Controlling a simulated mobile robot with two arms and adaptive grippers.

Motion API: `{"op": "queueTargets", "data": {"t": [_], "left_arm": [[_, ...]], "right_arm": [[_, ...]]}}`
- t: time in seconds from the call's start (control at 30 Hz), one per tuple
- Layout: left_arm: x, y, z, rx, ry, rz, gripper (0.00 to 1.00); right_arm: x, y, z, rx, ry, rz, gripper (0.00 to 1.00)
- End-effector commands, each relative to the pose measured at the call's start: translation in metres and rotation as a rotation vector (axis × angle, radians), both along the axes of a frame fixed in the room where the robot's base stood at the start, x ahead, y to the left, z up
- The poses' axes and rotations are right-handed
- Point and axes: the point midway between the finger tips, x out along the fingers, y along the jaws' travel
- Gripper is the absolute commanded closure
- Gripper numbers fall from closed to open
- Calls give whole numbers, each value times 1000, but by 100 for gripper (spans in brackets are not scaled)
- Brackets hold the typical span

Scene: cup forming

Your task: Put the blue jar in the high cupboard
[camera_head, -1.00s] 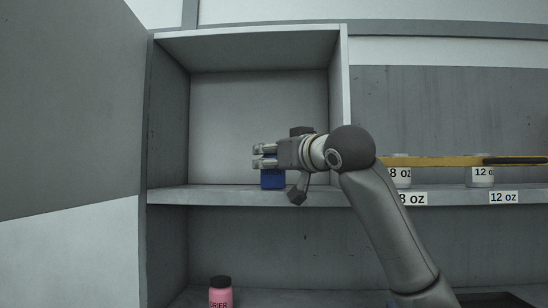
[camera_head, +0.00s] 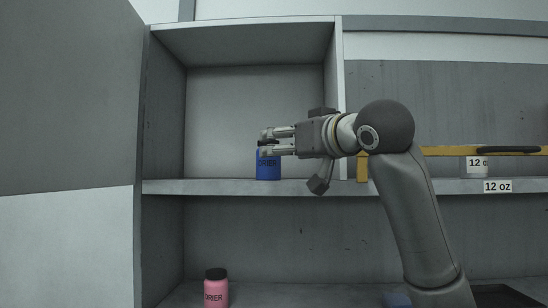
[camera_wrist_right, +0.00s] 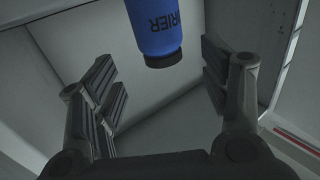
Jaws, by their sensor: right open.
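The blue jar (camera_head: 268,168), with dark lettering, stands upright on the shelf of the high cupboard (camera_head: 162,187). My right gripper (camera_head: 264,144) is open in front of the jar in the head view and hides its upper part. In the right wrist view the blue jar (camera_wrist_right: 157,30) is at the top, beyond the fingertips and apart from both fingers of the open gripper (camera_wrist_right: 158,82). My left gripper is not in view.
A pink jar (camera_head: 216,292) with a black lid stands on the lower shelf. To the right are a yellow bar (camera_head: 460,151) and a white cup (camera_head: 475,166) above a "12 oz" label (camera_head: 497,186). A large grey panel (camera_head: 65,100) borders the cupboard on the left.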

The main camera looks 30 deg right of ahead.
Motion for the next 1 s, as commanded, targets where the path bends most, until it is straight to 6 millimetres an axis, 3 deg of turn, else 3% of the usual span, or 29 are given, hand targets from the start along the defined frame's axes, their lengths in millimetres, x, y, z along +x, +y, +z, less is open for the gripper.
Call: {"op": "queueTargets", "data": {"t": [0.1, 0.3, 1.0], "left_arm": [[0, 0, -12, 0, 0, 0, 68], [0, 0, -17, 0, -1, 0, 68], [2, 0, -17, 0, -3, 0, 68]], "right_arm": [[-24, -1, -2, -1, -4, 1, 31], [-47, -2, 0, -1, -2, 1, 31], [-51, -2, 0, 0, 0, 0, 31]]}}
